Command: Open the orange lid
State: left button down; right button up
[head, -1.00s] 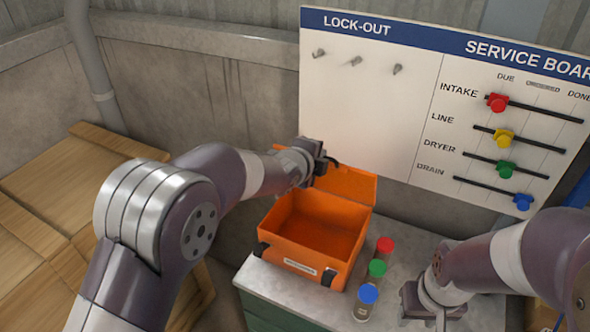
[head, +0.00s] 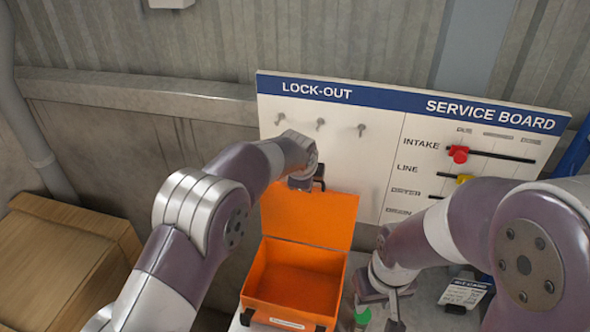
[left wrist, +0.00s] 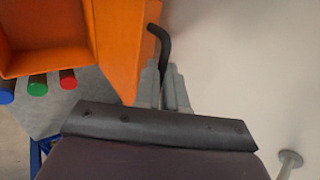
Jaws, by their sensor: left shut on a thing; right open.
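The orange lid (head: 308,217) stands up, roughly upright, at the back of the open orange box (head: 290,322). The box's inside shows and looks empty. My left gripper (head: 307,184) is at the lid's top edge and shut on the lid, by what looks like its dark bent handle. In the left wrist view the lid (left wrist: 120,50) lies just left of the grey fingers (left wrist: 170,90), with the dark hooked piece (left wrist: 158,45) at them. My right gripper (head: 378,306) is open, right of the box, above the bench top.
A green-capped jar (head: 362,316) is close by my right gripper; red, green and blue caps show in the wrist view (left wrist: 37,85). The lock-out and service board (head: 350,150) stands behind the box. A white and blue tag (head: 464,292) lies on the right.

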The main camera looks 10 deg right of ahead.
pick_arm(q)
jog(key=shift+w+d+r+p, duration=0.15)
jog(key=shift+w+p, duration=0.15)
jog(key=shift+w, duration=0.05)
jog(key=shift+w+g, duration=0.15)
jog(key=shift+g, duration=0.15)
